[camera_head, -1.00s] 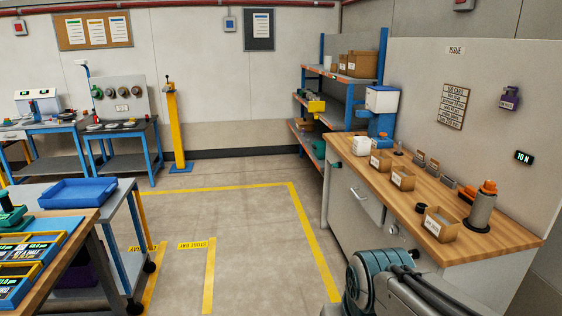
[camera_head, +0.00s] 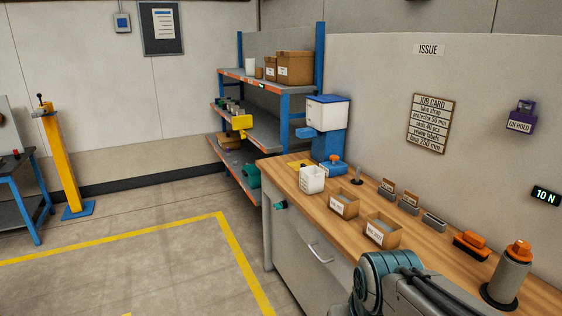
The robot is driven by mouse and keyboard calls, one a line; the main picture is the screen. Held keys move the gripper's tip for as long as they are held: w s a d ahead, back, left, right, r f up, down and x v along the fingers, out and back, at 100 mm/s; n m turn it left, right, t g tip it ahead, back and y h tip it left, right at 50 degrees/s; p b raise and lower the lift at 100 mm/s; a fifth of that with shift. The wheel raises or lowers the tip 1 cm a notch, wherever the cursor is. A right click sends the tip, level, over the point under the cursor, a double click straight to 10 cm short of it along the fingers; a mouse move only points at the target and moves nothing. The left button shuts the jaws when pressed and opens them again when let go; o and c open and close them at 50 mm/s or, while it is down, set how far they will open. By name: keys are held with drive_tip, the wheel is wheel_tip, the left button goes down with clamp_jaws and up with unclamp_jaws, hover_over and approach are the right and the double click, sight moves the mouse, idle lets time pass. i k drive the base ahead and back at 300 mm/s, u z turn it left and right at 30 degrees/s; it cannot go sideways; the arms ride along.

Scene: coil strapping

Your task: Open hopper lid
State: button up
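The hopper (camera_head: 325,113) is a white box with a blue lid (camera_head: 327,98) on a blue stand (camera_head: 330,143). It stands at the far end of the wooden bench, in front of the shelf rack. The lid lies flat on top and looks closed. My gripper is not in view. Only a teal and grey part of my arm (camera_head: 388,285) shows at the bottom, well short of the hopper and near the bench's front edge.
The wooden bench (camera_head: 418,243) carries a white container (camera_head: 312,180), cardboard bins (camera_head: 343,204), an orange-topped block (camera_head: 471,246) and a grey cylinder (camera_head: 511,275). A shelf rack (camera_head: 250,130) stands behind.

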sight(324, 98)
drive_tip(key=z, duration=0.1)
drive_tip(key=i, duration=0.8)
drive_tip(key=u, duration=1.05)
drive_tip(key=i, duration=2.1)
drive_tip(key=z, duration=1.35)
drive_tip(key=i, duration=0.45)
drive_tip(key=z, duration=0.35)
